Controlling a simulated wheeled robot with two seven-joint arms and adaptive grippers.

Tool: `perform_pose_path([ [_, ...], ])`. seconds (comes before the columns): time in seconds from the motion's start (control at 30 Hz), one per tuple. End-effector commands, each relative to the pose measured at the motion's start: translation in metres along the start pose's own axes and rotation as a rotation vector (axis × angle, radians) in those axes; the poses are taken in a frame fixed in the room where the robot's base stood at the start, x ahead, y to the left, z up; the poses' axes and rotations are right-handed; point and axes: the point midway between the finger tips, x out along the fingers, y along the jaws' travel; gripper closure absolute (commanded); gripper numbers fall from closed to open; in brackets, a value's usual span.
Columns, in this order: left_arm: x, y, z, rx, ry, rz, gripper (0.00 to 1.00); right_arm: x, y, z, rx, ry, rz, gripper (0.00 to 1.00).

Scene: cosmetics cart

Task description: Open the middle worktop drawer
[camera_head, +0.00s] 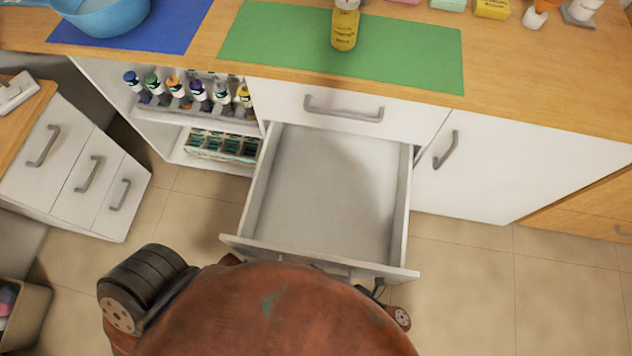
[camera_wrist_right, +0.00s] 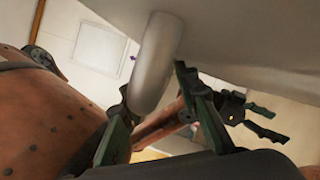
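The white middle worktop drawer (camera_head: 335,185) is pulled well out from under the worktop, and its inside is empty. Its front panel (camera_head: 310,256) faces me near my body, and its handle is mostly hidden in the head view. In the right wrist view, the grey handle (camera_wrist_right: 156,62) lies between the two fingers of my right gripper (camera_wrist_right: 153,82), which appear to touch it from both sides. My left gripper (camera_wrist_right: 266,122) shows beyond it in the right wrist view, with its fingers apart and empty. I cannot make out either gripper clearly in the head view.
Above the open drawer is a closed drawer with a handle (camera_head: 344,110). A closed cabinet door (camera_head: 500,165) stands right, and open shelves with bottles (camera_head: 190,93) left. A yellow bottle (camera_head: 345,25) stands on the green mat (camera_head: 410,55). A drawer unit (camera_head: 75,170) is far left.

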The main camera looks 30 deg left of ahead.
Motion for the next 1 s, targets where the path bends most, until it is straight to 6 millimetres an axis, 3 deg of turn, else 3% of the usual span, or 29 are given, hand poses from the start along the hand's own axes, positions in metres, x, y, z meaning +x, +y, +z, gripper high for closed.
perform_pose_path([
  [0.27,-0.001,0.0,-0.002,0.003,0.002,0.0,0.36,-0.01,0.0,0.0,0.001,0.0,-0.001,0.71],
  [0.7,-0.001,0.0,-0.001,0.001,0.001,0.0,0.36,-0.095,-0.001,-0.001,0.002,0.001,-0.003,0.71],
  [1.0,0.0,0.0,-0.001,0.001,0.001,0.0,0.36,-0.12,0.0,0.0,0.001,0.0,-0.001,0.71],
])
